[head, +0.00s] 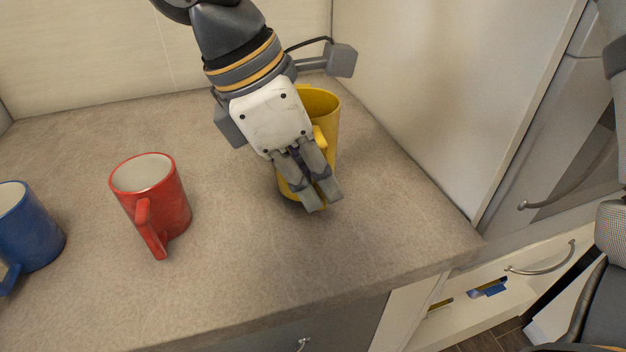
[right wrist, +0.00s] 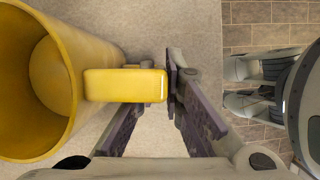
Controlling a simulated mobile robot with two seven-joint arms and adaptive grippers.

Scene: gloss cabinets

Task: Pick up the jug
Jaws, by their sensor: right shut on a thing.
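The yellow jug (head: 323,106) is upright near the right wall, partly hidden behind my right gripper (head: 322,197). Its base appears at the worktop, but I cannot tell whether it touches. In the right wrist view the jug (right wrist: 90,55) is at the left, its open mouth towards the camera. Its handle (right wrist: 125,85) reaches between the two fingers of my right gripper (right wrist: 158,107), which is shut on it. My left gripper is not in view.
A red mug (head: 160,205) stands left of the jug, and a blue mug (head: 30,232) is at the left edge. The worktop (head: 250,270) is bare in front. A pale cabinet side (head: 440,90) rises close on the right. An open drawer (head: 470,305) is below at the right.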

